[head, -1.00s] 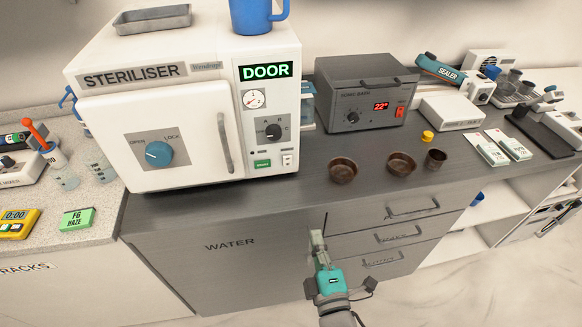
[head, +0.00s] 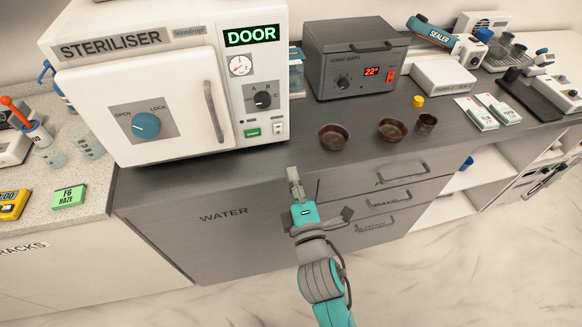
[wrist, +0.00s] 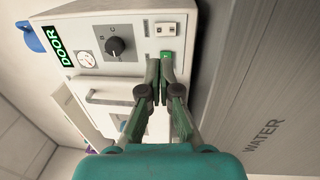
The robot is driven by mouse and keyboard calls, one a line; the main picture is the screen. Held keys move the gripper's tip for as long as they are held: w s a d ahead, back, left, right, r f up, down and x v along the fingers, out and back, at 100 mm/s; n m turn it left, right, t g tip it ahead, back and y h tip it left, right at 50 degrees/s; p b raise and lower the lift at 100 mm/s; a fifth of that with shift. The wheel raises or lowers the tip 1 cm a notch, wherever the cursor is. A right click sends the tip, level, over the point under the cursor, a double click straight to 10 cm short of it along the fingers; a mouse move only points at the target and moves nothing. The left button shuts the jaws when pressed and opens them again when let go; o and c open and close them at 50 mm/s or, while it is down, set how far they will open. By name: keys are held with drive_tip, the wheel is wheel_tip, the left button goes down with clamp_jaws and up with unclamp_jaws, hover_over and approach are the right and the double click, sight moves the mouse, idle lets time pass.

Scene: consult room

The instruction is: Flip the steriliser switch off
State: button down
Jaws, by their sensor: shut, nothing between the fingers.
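The white steriliser (head: 75,75) stands on the grey counter. Its door is closed and its display reads DOOR. The small white switch (head: 278,128) is at the lower right of its front panel, right of a green button (head: 252,132). My gripper (head: 294,174) is shut and empty, in front of the cabinet and below the switch in the head view. In the wrist view, the fingertips (wrist: 160,66) overlap the panel near the green button (wrist: 168,56), and the switch (wrist: 165,29) lies just beyond them. I cannot tell which way the switch is set.
A selector dial (head: 263,99) sits above the switch. A grey sonic bath (head: 345,60) stands to the right, with brown bowls (head: 333,137) on the counter before it. Drawer handles (head: 402,174) project from the cabinet front. The counter before the panel is clear.

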sight(279, 127)
drive_tip(key=x, duration=1.2)
drive_tip(key=shift+w, duration=0.15)
drive_tip(key=shift+w+r, duration=0.15)
drive_tip(key=shift+w, duration=0.05)
